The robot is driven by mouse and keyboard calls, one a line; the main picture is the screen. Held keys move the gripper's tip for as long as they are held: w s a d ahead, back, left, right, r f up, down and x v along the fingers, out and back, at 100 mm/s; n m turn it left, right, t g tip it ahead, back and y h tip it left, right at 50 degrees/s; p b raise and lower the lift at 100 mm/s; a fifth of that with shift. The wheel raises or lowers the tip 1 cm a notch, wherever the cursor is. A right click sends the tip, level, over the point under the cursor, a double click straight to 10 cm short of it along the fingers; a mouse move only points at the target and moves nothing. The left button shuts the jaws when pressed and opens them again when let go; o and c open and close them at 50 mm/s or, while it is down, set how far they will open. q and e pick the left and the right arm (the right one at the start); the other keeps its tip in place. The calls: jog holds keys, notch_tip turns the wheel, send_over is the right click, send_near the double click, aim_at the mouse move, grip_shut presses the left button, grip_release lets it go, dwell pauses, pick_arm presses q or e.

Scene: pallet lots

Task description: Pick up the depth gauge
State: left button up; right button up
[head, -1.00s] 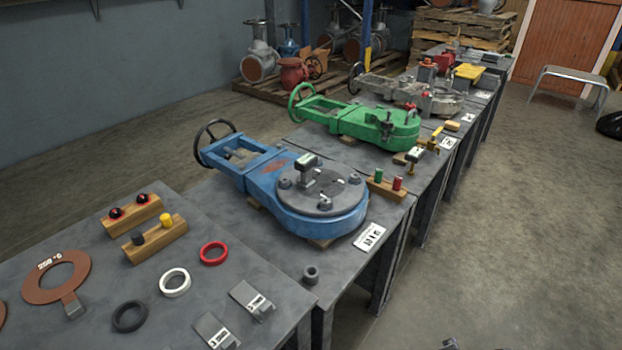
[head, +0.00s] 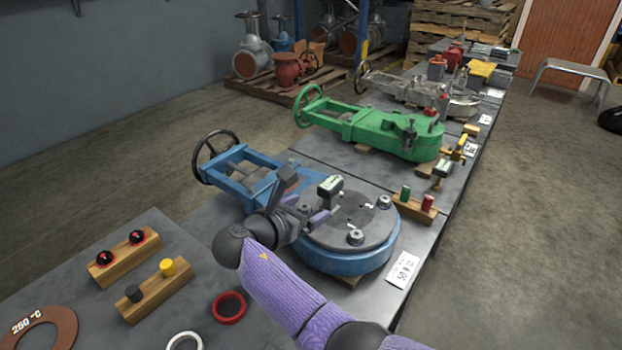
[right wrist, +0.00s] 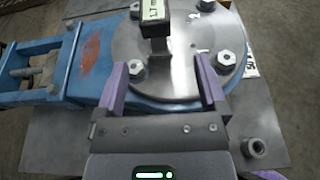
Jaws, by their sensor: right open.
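The depth gauge (head: 330,186), a small dark device with a pale display, stands on the round grey plate (head: 366,212) of the blue valve (head: 336,260). In the right wrist view the gauge (right wrist: 154,12) is at the top centre, its display cut by the frame edge and its base on the plate. My right gripper (head: 308,210) is over the near left part of the plate. Its two purple fingers, seen in the right wrist view (right wrist: 160,76), are apart with nothing between them; the gauge is just beyond the tips. My left gripper is not in view.
Nuts on studs (right wrist: 226,59) stand around the plate. A wooden block with green and red plugs (head: 414,207) is to the right, near a white label (head: 402,270). A green valve (head: 380,132) lies behind. Blocks and rings (head: 229,307) lie on the near left table.

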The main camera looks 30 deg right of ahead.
aim_at(323, 198)
jog(key=b+x, duration=0.2)
jog(key=x, duration=0.1)
jog(key=b+x, duration=0.2)
jog(key=x, duration=0.1)
jog(key=b+x, duration=0.3)
jog(key=shift+w+f, duration=0.2)
jog(key=shift+f, duration=0.25)
jog(key=shift+d+r, duration=0.15)
jog(key=shift+r, duration=0.15)
jog(key=c, duration=0.5)
grip_shut()
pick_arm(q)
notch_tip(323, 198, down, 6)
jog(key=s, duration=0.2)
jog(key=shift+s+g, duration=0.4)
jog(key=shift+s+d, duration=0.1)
